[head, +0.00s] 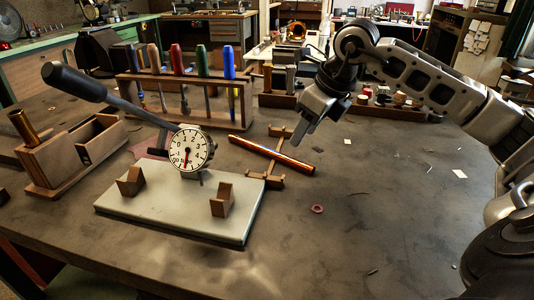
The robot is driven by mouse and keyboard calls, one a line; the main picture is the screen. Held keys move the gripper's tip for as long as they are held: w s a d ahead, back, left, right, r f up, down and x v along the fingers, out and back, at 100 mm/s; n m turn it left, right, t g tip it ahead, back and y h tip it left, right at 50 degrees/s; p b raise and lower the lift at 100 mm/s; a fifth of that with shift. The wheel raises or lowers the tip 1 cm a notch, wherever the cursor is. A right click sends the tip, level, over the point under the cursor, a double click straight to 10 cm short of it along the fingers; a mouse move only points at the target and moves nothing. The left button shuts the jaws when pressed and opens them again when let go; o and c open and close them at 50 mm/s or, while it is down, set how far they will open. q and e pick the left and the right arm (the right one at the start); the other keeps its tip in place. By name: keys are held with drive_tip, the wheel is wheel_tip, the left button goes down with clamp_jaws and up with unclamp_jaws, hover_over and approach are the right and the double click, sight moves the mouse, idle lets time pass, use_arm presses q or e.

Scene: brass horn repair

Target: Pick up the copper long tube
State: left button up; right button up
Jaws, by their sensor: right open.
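The copper long tube (270,155) is a shiny orange-brown rod. It lies slanted across a small wooden stand with raised ends, in the middle of the table. My right gripper (305,134) hangs above and just beside the tube's right half, pointing down, open and with nothing between its fingers. I cannot tell the exact gap between its fingertips and the tube. My left gripper is not in view.
A grey plate (170,205) with wooden V-blocks and a dial gauge (192,149) with a long black handle stands left of the tube. A wooden rack (185,90) of colored-handled tools stands behind. The table's right front is mostly clear, with a small red ring (317,209).

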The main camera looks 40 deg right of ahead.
sight(290, 158)
drive_tip(key=x, duration=0.7)
drive_tip(key=shift+w+f, duration=0.1)
drive_tip(key=shift+f, duration=0.3)
clamp_jaws()
